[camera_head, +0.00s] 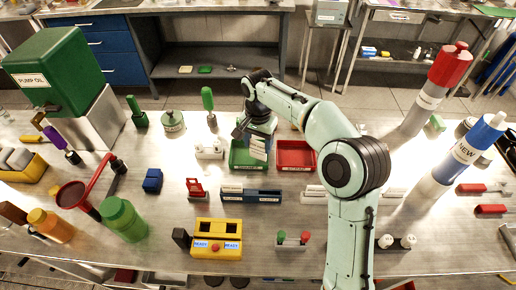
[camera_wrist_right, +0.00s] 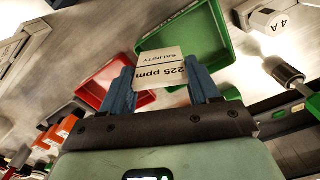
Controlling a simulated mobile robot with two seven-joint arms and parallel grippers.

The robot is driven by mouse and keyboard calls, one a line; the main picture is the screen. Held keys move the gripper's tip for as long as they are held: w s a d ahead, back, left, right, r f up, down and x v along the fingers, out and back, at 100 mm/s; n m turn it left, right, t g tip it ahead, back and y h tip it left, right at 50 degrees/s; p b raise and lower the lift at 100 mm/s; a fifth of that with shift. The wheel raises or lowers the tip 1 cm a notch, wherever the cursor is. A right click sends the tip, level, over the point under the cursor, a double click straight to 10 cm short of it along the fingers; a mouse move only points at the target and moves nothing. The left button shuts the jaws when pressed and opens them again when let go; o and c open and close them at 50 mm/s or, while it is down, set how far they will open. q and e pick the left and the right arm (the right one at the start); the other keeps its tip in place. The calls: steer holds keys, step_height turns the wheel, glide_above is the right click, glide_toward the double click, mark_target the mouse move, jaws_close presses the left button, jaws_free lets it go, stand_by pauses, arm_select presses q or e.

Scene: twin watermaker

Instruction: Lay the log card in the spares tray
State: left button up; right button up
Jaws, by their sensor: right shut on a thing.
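My right gripper (camera_head: 258,137) is shut on a white card (camera_head: 259,150), above the green tray (camera_head: 236,165). In the right wrist view, the gripper's blue fingers (camera_wrist_right: 161,88) hold the card (camera_wrist_right: 158,66) between them, and its print reads "225 ppm" and "SALINITY" upside down. The green tray (camera_wrist_right: 216,22) shows behind and beyond the card, and the red tray (camera_wrist_right: 92,90) is at the left. In the head view the red tray (camera_head: 296,168) stands just right of the green one. I cannot read which one is the spares tray. My left gripper is not in view.
A blue and black rack (camera_head: 250,196) with white cards stands in front of the green tray. A yellow box (camera_head: 216,240) is at the front. Bench space left of the rack is partly clear.

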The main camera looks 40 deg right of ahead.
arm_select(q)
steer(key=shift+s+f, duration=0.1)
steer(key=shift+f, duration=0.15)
arm_select(e)
steer(key=shift+f, duration=1.25)
steer(key=shift+f, duration=0.15)
steer(key=o, duration=1)
step_height(320, 180, up, 12)
steer(key=shift+r+p, duration=0.2)
steer(key=shift+p, duration=1)
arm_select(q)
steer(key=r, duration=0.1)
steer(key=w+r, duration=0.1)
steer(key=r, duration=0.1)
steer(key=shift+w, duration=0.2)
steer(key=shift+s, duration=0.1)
arm_select(e)
steer(key=shift+f, duration=0.1)
